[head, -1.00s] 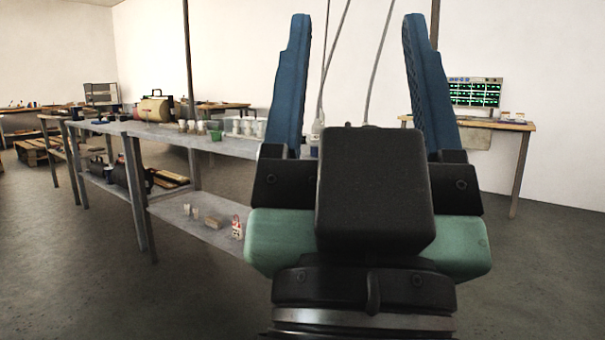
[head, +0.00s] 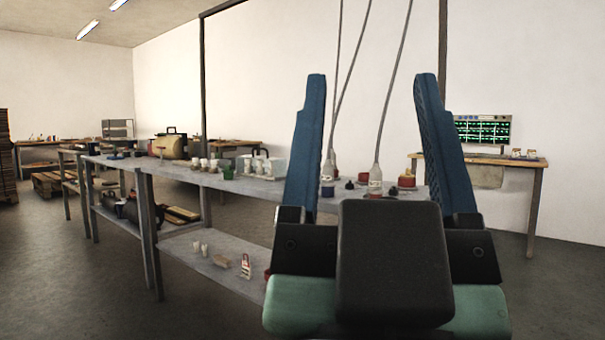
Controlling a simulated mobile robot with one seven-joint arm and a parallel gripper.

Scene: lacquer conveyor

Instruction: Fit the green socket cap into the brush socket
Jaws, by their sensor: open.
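My gripper (head: 372,80) is large in the foreground, its two blue fingers spread wide and pointing up, with nothing between them. A small green cup-like piece (head: 228,173) stands on the top of the long grey table, left of my gripper and well apart from it. It is the only small green piece I see there, but it is too small to be sure it is the socket cap. I cannot make out the brush socket. Part of the tabletop is hidden behind my fingers and gripper body.
The long grey table (head: 185,171) has a lower shelf (head: 215,263) with small items. White cups (head: 245,164) stand near the green piece. Bottles (head: 375,181), red-topped containers and dark pieces show between my fingers. A wooden bench (head: 533,162) with a monitor stands right.

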